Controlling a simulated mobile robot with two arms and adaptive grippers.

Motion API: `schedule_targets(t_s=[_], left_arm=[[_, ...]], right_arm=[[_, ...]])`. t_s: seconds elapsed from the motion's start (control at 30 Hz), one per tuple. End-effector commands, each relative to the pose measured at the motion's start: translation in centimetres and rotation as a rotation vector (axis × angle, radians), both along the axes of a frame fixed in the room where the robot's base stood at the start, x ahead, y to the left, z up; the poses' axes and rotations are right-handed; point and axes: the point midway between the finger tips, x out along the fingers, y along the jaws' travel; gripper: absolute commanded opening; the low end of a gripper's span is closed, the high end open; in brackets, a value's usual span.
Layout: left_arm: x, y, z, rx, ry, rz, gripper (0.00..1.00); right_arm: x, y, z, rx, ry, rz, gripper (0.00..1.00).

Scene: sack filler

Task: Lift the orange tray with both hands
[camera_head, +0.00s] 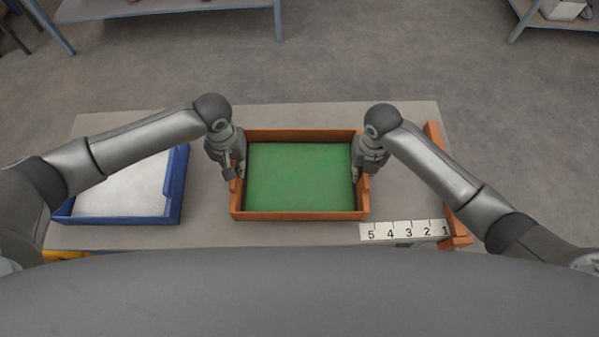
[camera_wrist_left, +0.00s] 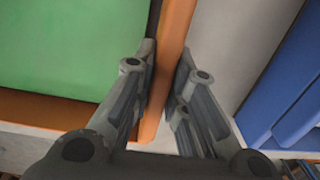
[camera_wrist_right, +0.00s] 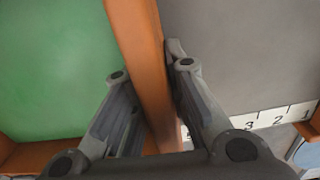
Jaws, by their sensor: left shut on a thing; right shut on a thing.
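The orange tray (camera_head: 300,215) with a green inside floor (camera_head: 300,177) is in the middle of the table in the head view. My left gripper (camera_head: 238,178) is at its left wall, and my right gripper (camera_head: 358,176) is at its right wall. In the left wrist view, the fingers (camera_wrist_left: 158,95) stand on both sides of the orange wall (camera_wrist_left: 172,45). In the right wrist view, the fingers (camera_wrist_right: 148,95) straddle the other orange wall (camera_wrist_right: 140,50). Both grippers are shut on the tray walls. I cannot tell whether the tray touches the table.
A blue tray (camera_head: 125,220) with a white inside is on the table's left part. A number strip (camera_head: 403,231) lies at the front right. Another orange piece (camera_head: 435,150) stands at the table's right end. Bare table (camera_head: 400,200) shows between them. Shelves (camera_head: 170,10) stand behind.

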Motion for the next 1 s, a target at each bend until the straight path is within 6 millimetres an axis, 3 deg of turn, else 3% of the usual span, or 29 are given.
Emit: schedule_targets(t_s=[0.43,1.0], left_arm=[[0.1,0.0,0.8,-0.001,-0.001,0.000,0.00],[0.0,0.0,5.0,0.000,-0.001,0.000,0.00]], right_arm=[[0.1,0.0,0.8,0.000,-0.002,0.000,0.00],[0.1,0.0,5.0,0.000,-0.001,0.000,0.00]])
